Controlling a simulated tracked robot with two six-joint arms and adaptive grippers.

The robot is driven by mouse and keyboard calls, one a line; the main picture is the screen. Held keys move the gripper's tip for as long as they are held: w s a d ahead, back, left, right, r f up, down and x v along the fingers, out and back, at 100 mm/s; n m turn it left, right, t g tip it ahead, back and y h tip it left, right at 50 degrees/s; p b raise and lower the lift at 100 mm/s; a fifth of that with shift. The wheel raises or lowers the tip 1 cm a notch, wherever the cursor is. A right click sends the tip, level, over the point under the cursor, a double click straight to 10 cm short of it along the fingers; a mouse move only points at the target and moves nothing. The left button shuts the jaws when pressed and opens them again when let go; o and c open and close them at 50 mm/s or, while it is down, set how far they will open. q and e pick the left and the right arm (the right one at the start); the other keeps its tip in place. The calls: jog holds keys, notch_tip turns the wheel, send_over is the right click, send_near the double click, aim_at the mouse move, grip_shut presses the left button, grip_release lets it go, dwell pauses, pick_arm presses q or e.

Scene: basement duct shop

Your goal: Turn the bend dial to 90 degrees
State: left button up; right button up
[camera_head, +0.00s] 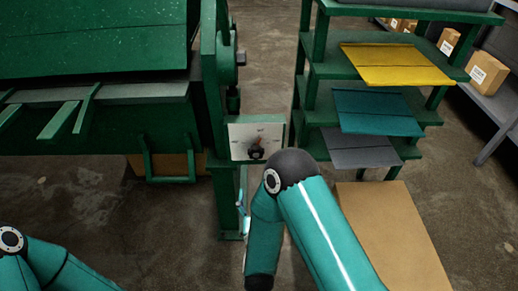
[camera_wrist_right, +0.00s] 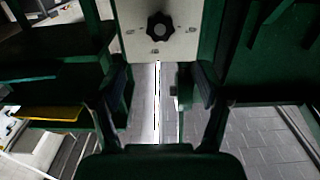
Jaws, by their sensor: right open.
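The bend dial is a dark lobed knob (camera_head: 256,148) on a pale panel (camera_head: 241,131) fixed to the side of the green machine. In the right wrist view the knob (camera_wrist_right: 160,27) sits near the top centre, on the pale panel (camera_wrist_right: 133,14) with small marks too small to read. I cannot tell which mark the knob points to. My right gripper (camera_wrist_right: 160,85) is open and empty, its two dark fingers apart. The knob shows beyond the gap, apart from the fingers. In the head view my right arm hides most of this gripper. My left gripper is out of view.
The green machine (camera_head: 95,45) fills the upper left. A green rack with yellow (camera_head: 395,65), teal (camera_head: 378,111) and grey (camera_head: 360,150) sheets stands right of the panel. A cardboard-coloured box (camera_head: 395,225) lies below the rack. Bare floor (camera_head: 150,225) is clear at the lower left.

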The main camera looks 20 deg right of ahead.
aim_at(257, 156)
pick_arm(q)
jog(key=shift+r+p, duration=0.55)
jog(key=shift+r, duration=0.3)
pick_arm(e)
jog(key=x, duration=1.6)
jog(key=shift+d+f, duration=0.1)
jog(key=c, duration=1.2)
jog(key=shift+o, duration=0.2)
jog(key=shift+f+n+b, duration=0.2)
jog(key=shift+n+b, duration=0.2)
jog(key=shift+b, duration=0.4)
jog(key=shift+n+b, duration=0.3)
jog(key=shift+n, duration=0.1)
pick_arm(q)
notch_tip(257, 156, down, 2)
pick_arm(e)
jog(key=shift+d+r, duration=0.1)
jog(key=shift+r, duration=0.1)
